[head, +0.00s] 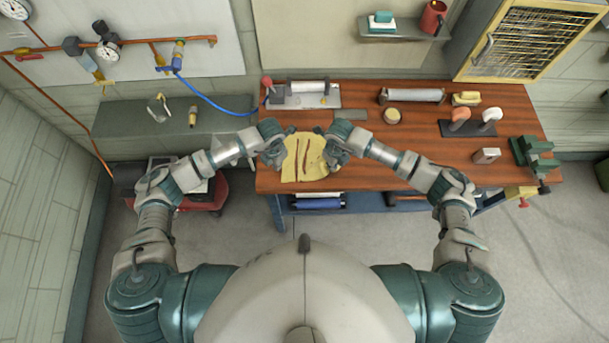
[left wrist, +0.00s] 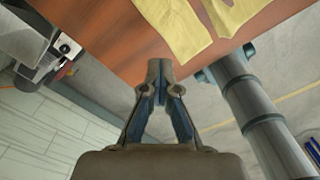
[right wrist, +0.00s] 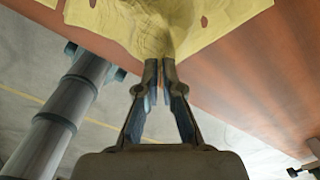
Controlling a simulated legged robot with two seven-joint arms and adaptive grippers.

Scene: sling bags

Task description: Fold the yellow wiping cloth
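The yellow wiping cloth (head: 304,165) lies near the front edge of the workbench in the head view, wrinkled, with narrow reddish-brown streaks across it. My left gripper (left wrist: 160,68) has its fingertips together over bare wood at the cloth's left; in the left wrist view the cloth (left wrist: 172,32) is above and right of the tips, apart from them. My right gripper (right wrist: 160,68) is closed at the cloth's right side; in the right wrist view the cloth (right wrist: 145,25) bunches up toward the fingertips and appears pinched between them. The exact grip is partly hidden.
The wooden workbench (head: 400,160) has free room right of the cloth. Behind stand a grey-white tool (head: 305,95), a grey roll (head: 412,95) and a round tin (head: 392,116). Further right are a two-handled holder (head: 470,128) and a green vise (head: 533,153).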

